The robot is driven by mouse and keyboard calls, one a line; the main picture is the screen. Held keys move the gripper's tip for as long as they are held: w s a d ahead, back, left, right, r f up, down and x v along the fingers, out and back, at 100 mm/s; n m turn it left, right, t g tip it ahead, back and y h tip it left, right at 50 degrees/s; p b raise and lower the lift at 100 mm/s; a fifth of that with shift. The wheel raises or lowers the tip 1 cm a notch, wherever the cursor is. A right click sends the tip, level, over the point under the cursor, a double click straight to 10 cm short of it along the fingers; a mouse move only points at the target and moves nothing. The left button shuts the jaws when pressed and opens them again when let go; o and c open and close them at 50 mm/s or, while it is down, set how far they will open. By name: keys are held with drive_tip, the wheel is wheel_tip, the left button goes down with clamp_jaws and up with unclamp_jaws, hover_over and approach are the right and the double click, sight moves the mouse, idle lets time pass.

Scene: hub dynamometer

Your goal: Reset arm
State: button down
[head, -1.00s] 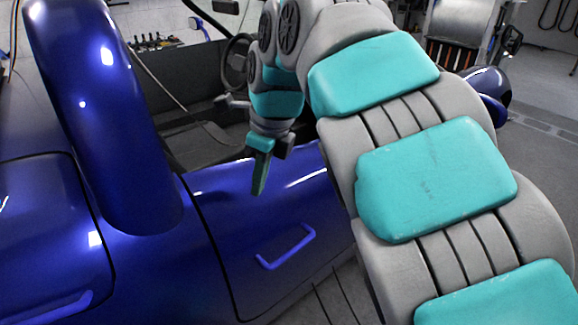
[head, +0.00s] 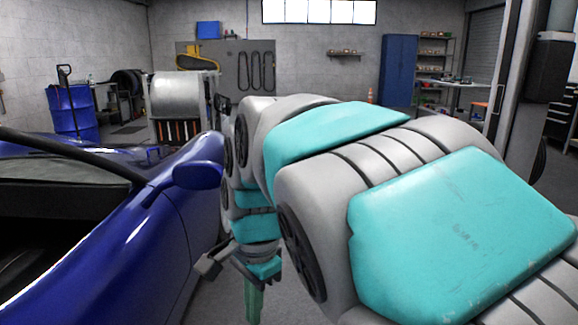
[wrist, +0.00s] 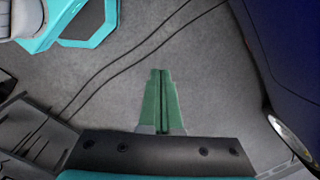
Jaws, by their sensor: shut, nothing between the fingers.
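My arm, grey with teal pads, reaches forward and bends down in the head view. My gripper (head: 254,305) hangs at its end, pointing down beside the blue car (head: 185,215). In the wrist view my gripper (wrist: 160,75) has its two green fingers together with nothing between them, over bare grey floor. The blue car (wrist: 282,60) also shows along the right side of the wrist view, apart from the fingers.
The car's mirror (head: 197,175) juts out close to my arm. Dark cables (wrist: 120,58) run across the floor. A large metal drum (head: 182,95), a blue barrel (head: 72,112) and a blue cabinet (head: 398,70) stand farther back.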

drive_tip(key=s+d+f+n, duration=0.1)
drive_tip(key=s+d+f, duration=0.15)
drive_tip(key=d, duration=0.45)
drive_tip(key=s+d+f+n, duration=0.2)
drive_tip(key=s+d, duration=0.1)
drive_tip(key=d, duration=0.4)
drive_tip(key=s+d+f+n, duration=0.2)
drive_tip(key=s+d+f, duration=0.1)
drive_tip(key=s, duration=0.3)
drive_tip(key=s+d+f+n+g, duration=0.1)
drive_tip(key=s+d+f+n, duration=0.2)
drive_tip(key=s+d, duration=0.3)
drive_tip(key=shift+s+d+f+n+g+h, duration=0.2)
drive_tip(key=shift+s+f+n+g+h, duration=0.15)
drive_tip(key=shift+s+f, duration=0.2)
drive_tip(key=shift+w, duration=0.1)
